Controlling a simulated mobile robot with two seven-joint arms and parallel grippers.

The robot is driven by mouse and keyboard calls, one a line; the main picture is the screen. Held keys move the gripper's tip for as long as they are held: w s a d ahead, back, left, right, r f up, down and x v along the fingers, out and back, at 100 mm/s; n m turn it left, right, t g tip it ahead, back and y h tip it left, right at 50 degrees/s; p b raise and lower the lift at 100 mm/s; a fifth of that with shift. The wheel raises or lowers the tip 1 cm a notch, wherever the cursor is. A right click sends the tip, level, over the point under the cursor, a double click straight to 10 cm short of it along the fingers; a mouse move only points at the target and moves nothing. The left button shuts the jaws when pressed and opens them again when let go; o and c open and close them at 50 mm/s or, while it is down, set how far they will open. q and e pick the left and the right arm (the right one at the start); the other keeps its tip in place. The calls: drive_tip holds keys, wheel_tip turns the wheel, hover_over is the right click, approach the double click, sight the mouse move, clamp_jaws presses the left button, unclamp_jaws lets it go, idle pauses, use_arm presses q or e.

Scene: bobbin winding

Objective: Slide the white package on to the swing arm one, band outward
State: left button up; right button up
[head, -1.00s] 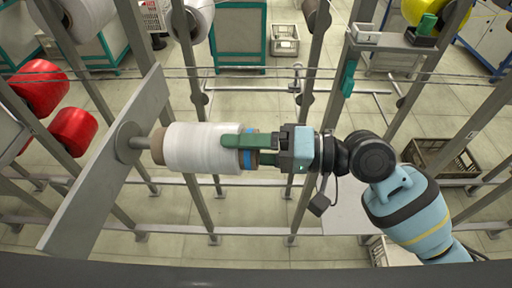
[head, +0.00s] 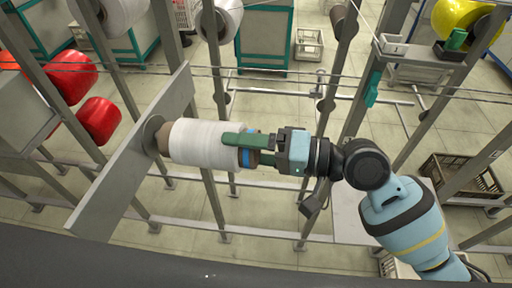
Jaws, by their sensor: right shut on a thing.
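The white package (head: 205,143) lies sideways on the peg of the grey swing arm plate (head: 118,178). Its brown tube end on the left is up against the round disc (head: 151,134), and no bare peg shows between them. The blue band (head: 246,156) is at the right end, facing away from the plate. My left gripper is not in view.
Red packages (head: 98,121) sit on the rack at the left, and a yellow package (head: 466,18) at the top right. Grey rack posts and thin rods surround the swing arm. A brown crate (head: 458,178) is on the floor at right.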

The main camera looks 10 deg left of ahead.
drive_tip(key=shift+a, duration=0.7)
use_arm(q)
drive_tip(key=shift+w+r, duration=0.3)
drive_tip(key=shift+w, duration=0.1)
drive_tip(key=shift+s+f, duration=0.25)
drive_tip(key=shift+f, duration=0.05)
use_arm(e)
drive_tip(key=shift+f, duration=0.4)
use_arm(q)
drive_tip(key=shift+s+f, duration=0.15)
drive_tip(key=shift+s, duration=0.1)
use_arm(e)
drive_tip(key=o, duration=1.5)
drive_tip(key=shift+f, duration=0.1)
drive_tip(key=shift+c, duration=0.2)
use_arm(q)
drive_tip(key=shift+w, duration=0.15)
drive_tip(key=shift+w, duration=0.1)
